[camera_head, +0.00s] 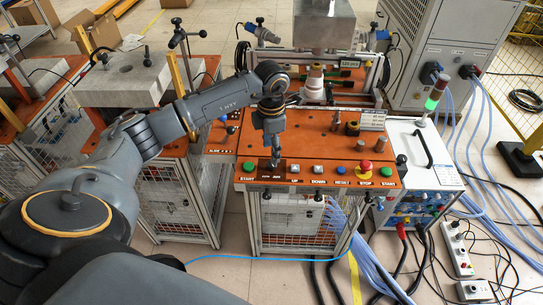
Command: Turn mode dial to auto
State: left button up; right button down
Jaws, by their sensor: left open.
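My left arm comes in from the left, and my left gripper (270,163) points down over the front of the orange control panel (335,145). Its fingertips are at the spot just above the small label between the START and UP buttons. My right gripper is not in view.
Along the panel's front edge are a green START button (248,167), white UP and DOWN buttons, a blue RESET button (341,170), a red emergency stop (365,166) and another green button (401,159). A white unit with a handle (422,150) adjoins the right.

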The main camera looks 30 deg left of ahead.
aim_at(272, 167)
pick_arm(q)
jog(key=shift+f+p, duration=0.5)
jog(key=shift+f, duration=2.25)
grip_shut()
